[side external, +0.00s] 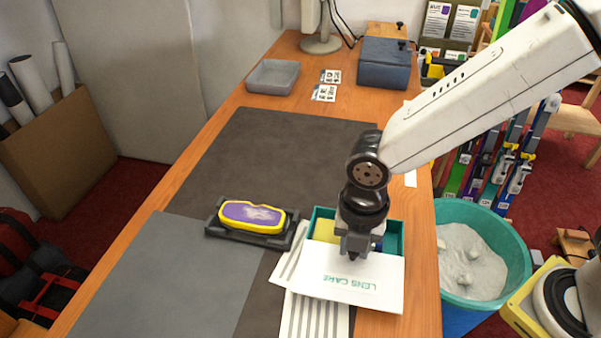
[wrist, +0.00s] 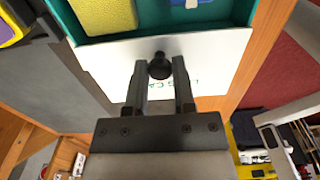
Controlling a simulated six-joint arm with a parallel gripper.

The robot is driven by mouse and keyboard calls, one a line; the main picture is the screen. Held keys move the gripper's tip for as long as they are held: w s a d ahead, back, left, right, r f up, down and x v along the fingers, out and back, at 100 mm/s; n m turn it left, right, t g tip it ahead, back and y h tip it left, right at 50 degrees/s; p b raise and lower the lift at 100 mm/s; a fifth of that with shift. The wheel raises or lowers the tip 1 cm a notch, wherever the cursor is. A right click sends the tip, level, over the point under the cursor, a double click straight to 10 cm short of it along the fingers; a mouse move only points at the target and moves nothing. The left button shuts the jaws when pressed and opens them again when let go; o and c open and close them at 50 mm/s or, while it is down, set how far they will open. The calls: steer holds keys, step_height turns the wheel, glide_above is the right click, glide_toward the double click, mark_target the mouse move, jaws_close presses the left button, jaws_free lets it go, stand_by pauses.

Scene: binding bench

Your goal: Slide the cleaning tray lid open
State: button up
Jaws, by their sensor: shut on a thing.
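The cleaning tray is a teal box (side external: 393,240) near the front right of the bench, with its teal wall also in the wrist view (wrist: 236,12). Its white lid (side external: 345,283), marked LENS CARE, lies slid partly off toward the front, so part of the tray is uncovered. A yellow sponge (wrist: 106,14) and a blue item (wrist: 192,3) show inside. My gripper (side external: 355,250) is over the lid. In the wrist view my gripper (wrist: 159,80) is shut on the lid's dark round knob (wrist: 159,66).
A purple and yellow pad (side external: 251,214) sits in a black holder left of the tray. Striped paper (side external: 310,318) lies under the lid's left side. A grey tray (side external: 273,77) and blue box (side external: 384,63) stand at the back. A teal bucket (side external: 505,235) stands beyond the right edge.

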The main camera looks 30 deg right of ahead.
steer(key=o, duration=0.6)
steer(key=shift+r, duration=0.1)
steer(key=shift+r, duration=2.95)
steer(key=shift+r, duration=2)
